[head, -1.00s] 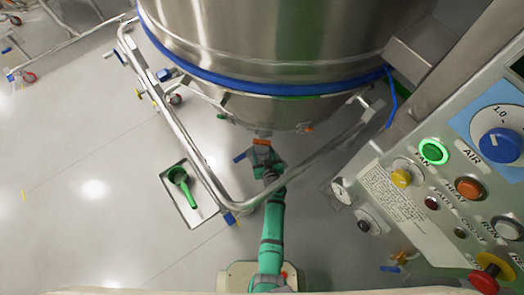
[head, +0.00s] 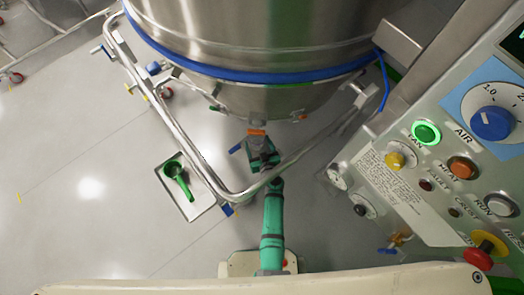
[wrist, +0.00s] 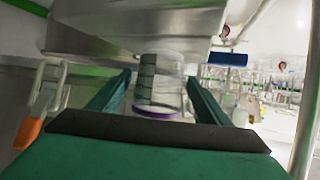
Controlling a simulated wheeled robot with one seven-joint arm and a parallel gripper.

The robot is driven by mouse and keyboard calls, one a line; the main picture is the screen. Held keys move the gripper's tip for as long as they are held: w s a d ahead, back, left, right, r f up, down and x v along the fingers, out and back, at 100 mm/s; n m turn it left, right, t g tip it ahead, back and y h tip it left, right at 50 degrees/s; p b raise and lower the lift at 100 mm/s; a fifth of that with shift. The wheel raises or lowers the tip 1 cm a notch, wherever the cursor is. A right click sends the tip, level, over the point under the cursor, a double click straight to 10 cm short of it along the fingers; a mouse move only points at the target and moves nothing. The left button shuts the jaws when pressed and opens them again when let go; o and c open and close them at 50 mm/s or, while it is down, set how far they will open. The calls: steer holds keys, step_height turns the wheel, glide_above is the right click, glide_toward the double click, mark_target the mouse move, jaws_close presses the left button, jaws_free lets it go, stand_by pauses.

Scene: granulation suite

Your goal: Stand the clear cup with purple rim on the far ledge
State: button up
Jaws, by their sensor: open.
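The clear cup with the purple rim (wrist: 158,92) shows in the wrist view, between the two green fingers of my gripper (wrist: 158,77). Its purple rim faces the bottom of the picture, toward my palm. The fingers are spread, with a visible gap on each side of the cup. In the head view my gripper (head: 258,148) is below the steel vessel, by an orange-marked fitting. I cannot make out the cup there. I cannot tell which surface is the far ledge.
A large steel vessel (head: 250,40) with a blue band overhangs my gripper. A bent steel rail (head: 190,140) runs close around my arm. A control panel (head: 430,180) stands at right. A tray (head: 208,202) with a green scoop (head: 176,178) lies at left.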

steer(key=v, duration=0.9)
steer(key=shift+s+d+r, duration=0.1)
steer(key=shift+s+r, duration=0.05)
steer(key=shift+s, duration=0.4)
